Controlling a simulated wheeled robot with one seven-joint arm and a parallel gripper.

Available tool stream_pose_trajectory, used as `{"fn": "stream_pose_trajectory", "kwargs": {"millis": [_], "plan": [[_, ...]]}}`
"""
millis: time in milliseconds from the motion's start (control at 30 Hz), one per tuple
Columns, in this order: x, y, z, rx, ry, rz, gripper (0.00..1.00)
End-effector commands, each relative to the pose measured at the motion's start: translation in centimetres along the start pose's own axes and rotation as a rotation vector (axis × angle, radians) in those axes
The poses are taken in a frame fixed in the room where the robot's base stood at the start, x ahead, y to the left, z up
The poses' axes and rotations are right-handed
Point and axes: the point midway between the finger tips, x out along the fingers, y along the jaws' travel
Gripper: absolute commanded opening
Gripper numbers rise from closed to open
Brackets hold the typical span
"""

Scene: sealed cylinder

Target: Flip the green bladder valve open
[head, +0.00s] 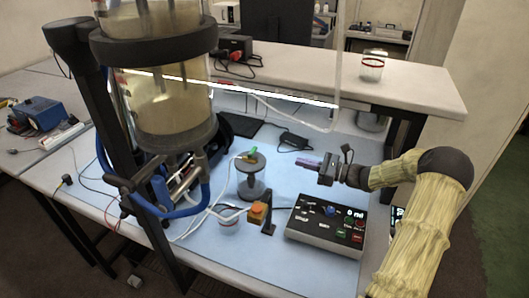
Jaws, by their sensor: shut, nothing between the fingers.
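The green bladder valve (253,152) is a small green handle on top of a short grey cylinder stand (251,178) on the blue mat. The handle is small, so its exact turn is hard to tell. My gripper (303,163) is to the right of the valve, apart from it, with its purple fingers pointing left. The fingers are shut and empty. My arm in a yellow sleeve comes in from the right.
A large sealed cylinder (170,100) in a black frame stands at the left. A control box (325,226) and an orange-topped switch (258,210) are in front. Hoses and cables lie around the cylinder. A glass jar (372,69) stands on the back bench.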

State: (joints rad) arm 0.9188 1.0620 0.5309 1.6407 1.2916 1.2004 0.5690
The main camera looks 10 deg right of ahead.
Motion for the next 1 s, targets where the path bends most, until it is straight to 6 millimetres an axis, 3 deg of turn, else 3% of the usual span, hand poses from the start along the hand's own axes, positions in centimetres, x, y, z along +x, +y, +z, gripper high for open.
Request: {"fn": "stream_pose_trajectory", "kwargs": {"millis": [267, 1000], "plan": [[1.7, 0.0, 0.2, 0.0, 0.0, 0.002, 0.0], [13.8, 0.2, 0.2, 0.0, 0.001, 0.005, 0.0]]}}
